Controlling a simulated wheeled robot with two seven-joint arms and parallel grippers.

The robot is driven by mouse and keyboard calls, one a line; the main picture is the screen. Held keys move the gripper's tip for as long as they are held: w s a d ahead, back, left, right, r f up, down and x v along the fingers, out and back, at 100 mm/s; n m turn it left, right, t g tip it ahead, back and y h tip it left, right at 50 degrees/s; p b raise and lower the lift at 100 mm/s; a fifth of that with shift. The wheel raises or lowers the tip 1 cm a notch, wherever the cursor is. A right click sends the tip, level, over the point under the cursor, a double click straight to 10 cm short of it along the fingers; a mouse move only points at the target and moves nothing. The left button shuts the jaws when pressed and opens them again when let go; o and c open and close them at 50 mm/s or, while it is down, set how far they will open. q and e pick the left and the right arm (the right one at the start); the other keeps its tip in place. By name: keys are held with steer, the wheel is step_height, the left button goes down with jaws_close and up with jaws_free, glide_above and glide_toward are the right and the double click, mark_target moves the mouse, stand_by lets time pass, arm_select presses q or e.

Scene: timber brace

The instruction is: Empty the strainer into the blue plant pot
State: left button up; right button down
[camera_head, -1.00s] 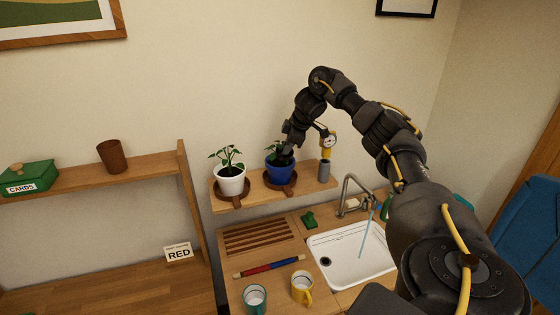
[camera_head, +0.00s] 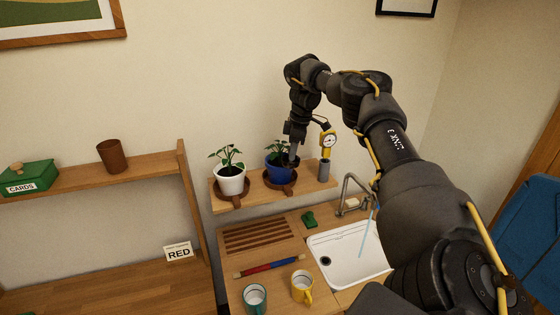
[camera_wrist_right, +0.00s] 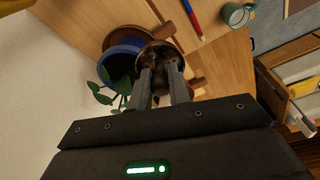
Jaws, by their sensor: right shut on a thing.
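The blue plant pot (camera_head: 277,172), with a leafy green plant, stands on the small wall shelf. It also shows in the wrist view (camera_wrist_right: 113,66). My right gripper (camera_head: 293,152) points down at the pot's right side. In the wrist view its fingers (camera_wrist_right: 160,75) are shut on a round, brownish bowl-shaped thing, which looks like the strainer (camera_wrist_right: 158,50). The strainer overlaps the pot's rim in that view. Its tilt and whether it touches the pot cannot be told. My left gripper is not in view.
A white plant pot (camera_head: 231,182) stands left of the blue one. A yellow gauge (camera_head: 328,140) on a grey cylinder stands close on the right. Below are the sink (camera_head: 340,262) with running water and two mugs (camera_head: 302,286).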

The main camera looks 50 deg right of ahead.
steer(key=shift+s+r, duration=0.1)
step_height(320, 180, up, 2)
steer(key=shift+a+r, duration=0.1)
steer(key=shift+r, duration=0.45)
steer(key=shift+f, duration=0.15)
